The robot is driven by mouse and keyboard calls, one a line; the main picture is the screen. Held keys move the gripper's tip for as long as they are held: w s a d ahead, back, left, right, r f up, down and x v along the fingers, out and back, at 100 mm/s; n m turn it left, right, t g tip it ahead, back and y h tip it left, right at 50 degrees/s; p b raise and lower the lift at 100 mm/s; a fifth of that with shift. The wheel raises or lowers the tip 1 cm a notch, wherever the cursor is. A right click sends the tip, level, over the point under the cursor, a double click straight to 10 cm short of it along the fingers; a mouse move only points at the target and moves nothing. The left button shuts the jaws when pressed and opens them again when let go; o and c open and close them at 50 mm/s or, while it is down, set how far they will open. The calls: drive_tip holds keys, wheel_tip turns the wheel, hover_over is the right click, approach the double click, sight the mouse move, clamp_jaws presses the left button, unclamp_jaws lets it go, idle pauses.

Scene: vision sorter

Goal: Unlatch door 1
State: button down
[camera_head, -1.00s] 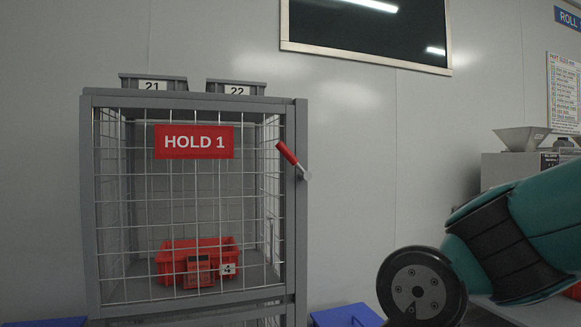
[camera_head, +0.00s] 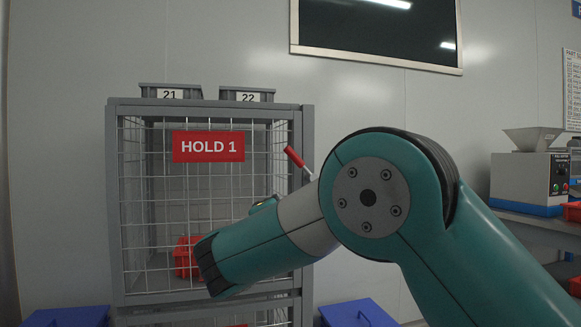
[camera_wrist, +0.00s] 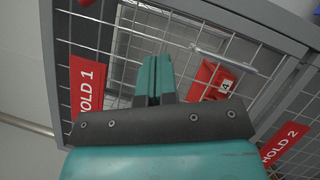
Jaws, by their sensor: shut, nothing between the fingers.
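Door 1 is the wire-mesh door of the grey cage, with a red "HOLD 1" sign (camera_head: 208,147); it looks shut. Its latch has a red handle (camera_head: 294,156) on the right post, tilted up to the left; my arm comes close to its pivot in the picture. In the wrist view the "HOLD 1" sign (camera_wrist: 86,92) is at left, and a small red piece, perhaps the latch handle (camera_wrist: 87,2), shows at the top left edge. My gripper (camera_wrist: 155,62) has its teal fingers together and empty, in front of the mesh. In the head view my arm hides it.
A red bin (camera_head: 186,258) sits inside the cage, partly hidden by my arm; it also shows in the wrist view (camera_wrist: 208,78). A "HOLD 2" sign (camera_wrist: 285,145) is at lower right there. Grey bins (camera_head: 171,91) stand on top. Blue bins (camera_head: 357,312) are low beside the cage.

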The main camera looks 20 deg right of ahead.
wheel_tip(320, 180, up, 2)
drive_tip(key=a+n+t+h, duration=0.1)
drive_tip(key=a+n+t, duration=0.1)
drive_tip(key=p, duration=0.8)
approach(290, 167)
drive_tip(key=w, duration=0.1)
drive_tip(key=d+r, duration=0.1)
drive_tip(key=w+d+r, duration=0.1)
drive_tip(key=r, duration=0.1)
drive_tip(key=shift+w+r, duration=0.1)
drive_tip(key=shift+r, duration=0.2)
drive_tip(key=shift+d+r, duration=0.1)
drive_tip(key=shift+r, duration=0.05)
